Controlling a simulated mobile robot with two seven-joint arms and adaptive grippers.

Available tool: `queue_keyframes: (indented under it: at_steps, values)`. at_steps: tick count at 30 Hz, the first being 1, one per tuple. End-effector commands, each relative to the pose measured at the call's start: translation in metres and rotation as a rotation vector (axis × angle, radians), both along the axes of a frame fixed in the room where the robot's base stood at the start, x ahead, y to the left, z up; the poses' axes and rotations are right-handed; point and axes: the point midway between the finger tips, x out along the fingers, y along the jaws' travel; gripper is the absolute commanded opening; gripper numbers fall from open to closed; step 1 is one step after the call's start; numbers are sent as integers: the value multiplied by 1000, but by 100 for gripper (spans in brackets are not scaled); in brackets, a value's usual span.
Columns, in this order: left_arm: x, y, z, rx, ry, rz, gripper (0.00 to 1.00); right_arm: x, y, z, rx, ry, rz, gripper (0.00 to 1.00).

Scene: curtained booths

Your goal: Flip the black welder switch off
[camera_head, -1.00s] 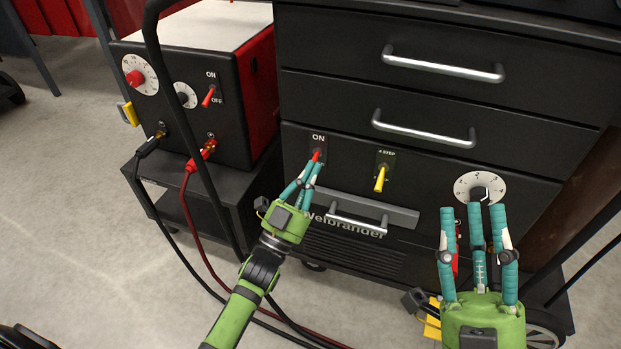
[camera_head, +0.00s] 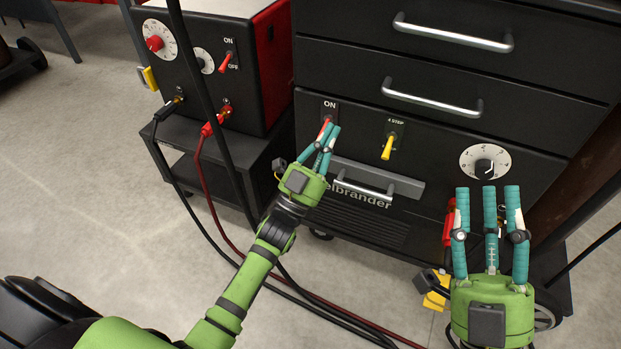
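The black welder (camera_head: 265,150), labelled Welbrander on its lower part, is a black cabinet with drawers and a front panel. Its red switch (camera_head: 325,128) sits under the word ON at the panel's left. My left gripper (camera_head: 330,131) has its teal fingertips at this switch and partly covers it. The fingertips look close together, but I cannot tell whether they grip the lever. The lever's lower part and any lower label are hidden. My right gripper (camera_head: 488,192) is open and empty in front of the panel's lower right, with its fingers pointing up.
A yellow switch (camera_head: 388,147) and a white dial (camera_head: 485,161) are on the same panel. A smaller machine with its own red ON/OFF switch (camera_head: 227,61) stands at left. Cables (camera_head: 206,190) hang and run across the floor. Floor at left is clear.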

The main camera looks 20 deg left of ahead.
Motion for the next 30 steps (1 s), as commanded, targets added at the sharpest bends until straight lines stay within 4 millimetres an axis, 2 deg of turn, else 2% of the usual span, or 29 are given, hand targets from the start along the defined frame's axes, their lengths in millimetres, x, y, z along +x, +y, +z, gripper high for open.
queue_keyframes:
  at_steps: [1, 3, 12, 18, 30]
  values:
    - [-13, 4, -16, 2, 14, 2, 0, 4, -1, -3, -7, 25, -6, 40]
    - [-26, 8, -27, 3, 13, 3, 0, 9, -2, -9, -18, 60, -13, 40]
    - [-66, 19, -59, 1, 7, 1, 0, 19, -3, -22, -41, 134, -28, 40]
    - [-73, 21, -65, 1, 5, 2, 0, 20, -3, -24, -44, 143, -29, 40]
    - [-73, 21, -65, 1, 4, 1, 0, 20, -3, -24, -44, 143, -29, 40]
